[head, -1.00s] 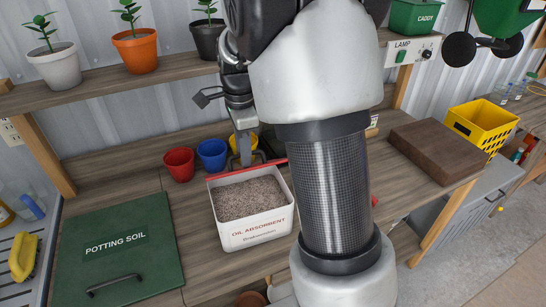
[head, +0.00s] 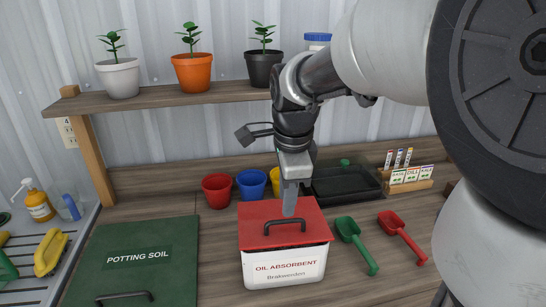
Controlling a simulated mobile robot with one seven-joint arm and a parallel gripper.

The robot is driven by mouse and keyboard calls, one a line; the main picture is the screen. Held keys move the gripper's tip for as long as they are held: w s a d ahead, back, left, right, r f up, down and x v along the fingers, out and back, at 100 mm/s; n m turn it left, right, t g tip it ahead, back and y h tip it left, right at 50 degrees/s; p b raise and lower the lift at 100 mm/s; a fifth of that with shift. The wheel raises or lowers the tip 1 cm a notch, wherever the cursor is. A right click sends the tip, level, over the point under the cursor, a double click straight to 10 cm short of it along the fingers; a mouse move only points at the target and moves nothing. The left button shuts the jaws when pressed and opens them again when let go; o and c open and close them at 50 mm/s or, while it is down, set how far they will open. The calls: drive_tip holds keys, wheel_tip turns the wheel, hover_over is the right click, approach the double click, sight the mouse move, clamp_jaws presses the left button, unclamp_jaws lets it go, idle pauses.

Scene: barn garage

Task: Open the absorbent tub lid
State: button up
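The oil absorbent tub (head: 284,268) is a white box labelled "OIL ABSORBENT" on the workbench. Its red lid (head: 256,215) lies over the top, covering the inside. A dark bar handle (head: 285,226) runs across the lid near its front edge. My gripper (head: 289,212) points down over the lid, its tip right behind or at the handle. I see it edge-on as one grey finger, so its opening is hidden. Whether it touches the handle or lid is unclear.
Red (head: 217,190), blue (head: 250,185) and yellow pots stand behind the tub. A green scoop (head: 356,244) and a red scoop (head: 402,237) lie to its right. The green potting soil lid (head: 138,258) is at left. A plant shelf (head: 170,97) runs above.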

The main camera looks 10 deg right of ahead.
wheel_tip(320, 180, up, 10)
drive_tip(key=s+p, duration=0.2)
drive_tip(key=s+r+n+t+p, duration=0.1)
drive_tip(key=s+n+p, duration=0.1)
drive_tip(key=s+n, duration=0.4)
drive_tip(key=shift+s+r+n+t, duration=0.25)
drive_tip(key=shift+n+t, duration=0.05)
drive_tip(key=shift+n, duration=0.9)
